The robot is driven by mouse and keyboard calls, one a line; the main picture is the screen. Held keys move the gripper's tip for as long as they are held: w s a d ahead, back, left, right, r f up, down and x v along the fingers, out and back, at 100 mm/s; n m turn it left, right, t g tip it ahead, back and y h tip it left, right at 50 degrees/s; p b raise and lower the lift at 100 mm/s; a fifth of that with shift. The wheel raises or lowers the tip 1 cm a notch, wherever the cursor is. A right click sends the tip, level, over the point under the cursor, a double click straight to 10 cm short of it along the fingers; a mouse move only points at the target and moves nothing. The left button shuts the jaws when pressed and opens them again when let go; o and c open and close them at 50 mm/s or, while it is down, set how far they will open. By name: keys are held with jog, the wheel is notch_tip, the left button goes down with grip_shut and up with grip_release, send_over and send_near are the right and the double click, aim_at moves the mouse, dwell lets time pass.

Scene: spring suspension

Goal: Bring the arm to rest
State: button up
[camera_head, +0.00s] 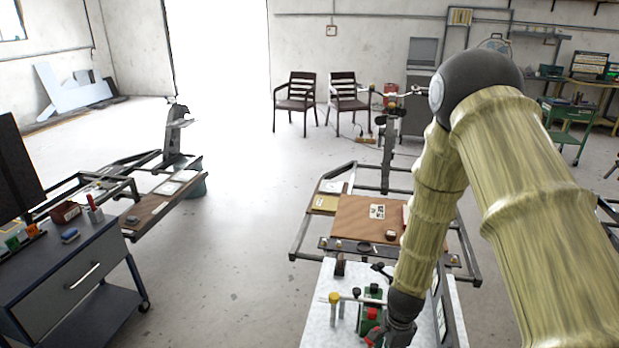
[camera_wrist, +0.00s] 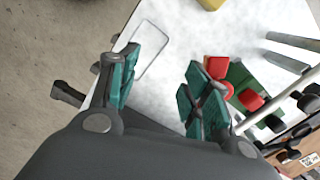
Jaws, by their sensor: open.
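My arm (camera_head: 430,200), in pale yellow-green ribbed covering, reaches down on the right of the head view. My gripper (camera_head: 385,338) is low in that view, beside a green and red device on a white table (camera_head: 317,320). In the wrist view my gripper (camera_wrist: 160,88) has its two teal-padded fingers spread apart, with nothing between them but the white tabletop. The green and red device (camera_wrist: 240,85) is close to the right finger; I cannot tell whether they touch.
Metal rods (camera_wrist: 290,50) and black knobs stand right of the gripper. A wire loop (camera_wrist: 150,50) lies beyond the left finger. A brown board (camera_head: 350,220) on a metal frame stands behind the table. A grey drawer cabinet (camera_head: 75,270) is at left. The middle floor (camera_head: 230,240) is clear.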

jog(key=s+f+n+b, duration=0.1)
jog(key=s+f+n, duration=0.4)
jog(key=s, duration=0.5)
jog(key=s+d+f+n+b, duration=0.1)
jog(key=s+f+n, duration=0.3)
jog(key=s, duration=0.6)
jog(key=s+f+n+b, duration=0.1)
jog(key=s+f+n, duration=0.4)
jog(key=s, duration=0.5)
jog(key=shift+d+f+n+h, duration=0.3)
jog(key=shift+f+n, duration=0.05)
jog(key=shift+n, duration=0.65)
jog(key=shift+w, duration=0.1)
